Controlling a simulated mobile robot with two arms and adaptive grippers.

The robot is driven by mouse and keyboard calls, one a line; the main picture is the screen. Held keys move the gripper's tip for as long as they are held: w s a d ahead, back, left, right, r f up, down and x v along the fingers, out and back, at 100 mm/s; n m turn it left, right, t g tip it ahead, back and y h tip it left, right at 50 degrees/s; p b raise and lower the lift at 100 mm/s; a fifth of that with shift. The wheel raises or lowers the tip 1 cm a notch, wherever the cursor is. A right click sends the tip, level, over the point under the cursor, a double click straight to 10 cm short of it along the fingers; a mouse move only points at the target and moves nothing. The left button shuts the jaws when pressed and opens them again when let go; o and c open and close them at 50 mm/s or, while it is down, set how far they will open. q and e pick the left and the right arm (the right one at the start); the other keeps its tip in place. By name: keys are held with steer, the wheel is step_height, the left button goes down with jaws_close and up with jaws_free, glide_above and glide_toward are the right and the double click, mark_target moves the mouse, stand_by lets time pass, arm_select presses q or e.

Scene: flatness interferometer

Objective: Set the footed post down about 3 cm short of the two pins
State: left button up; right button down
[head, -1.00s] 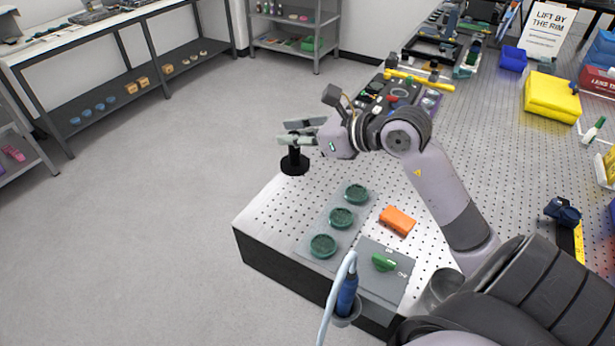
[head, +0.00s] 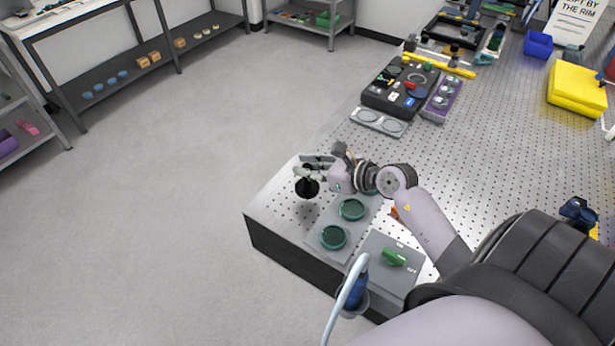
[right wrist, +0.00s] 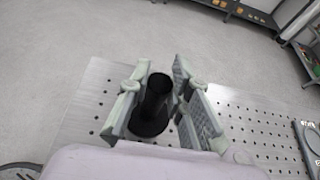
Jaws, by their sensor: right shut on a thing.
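The footed post (head: 307,188) is black with a round flat foot. My right gripper (head: 315,165) is shut on it and holds it upright over the left part of the perforated table (head: 282,208). In the right wrist view the post (right wrist: 157,96) stands between the two pale green finger pads, with its foot (right wrist: 149,127) below them. I cannot tell whether the foot touches the table. I cannot make out the two pins in either view. My left gripper is not in view.
Green round dishes (head: 333,237) sit on a plate just right of and nearer than the post. A grey box with a green knob (head: 394,257) stands at the near edge. A two-ring plate (head: 380,121) and a black tray (head: 375,100) lie farther back. Floor lies left of the table.

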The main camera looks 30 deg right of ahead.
mark_target(311, 180)
step_height(311, 180, down, 4)
steer(key=shift+r, duration=0.2)
steer(key=shift+f, duration=0.35)
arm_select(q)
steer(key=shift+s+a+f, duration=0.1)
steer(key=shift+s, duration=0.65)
arm_select(e)
steer(key=c, duration=1.9)
jaws_free()
steer(key=shift+f, duration=0.2)
steer(key=o, duration=0.4)
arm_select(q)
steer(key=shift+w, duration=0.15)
arm_select(e)
steer(key=shift+o, duration=0.2)
steer(key=shift+r, duration=0.15)
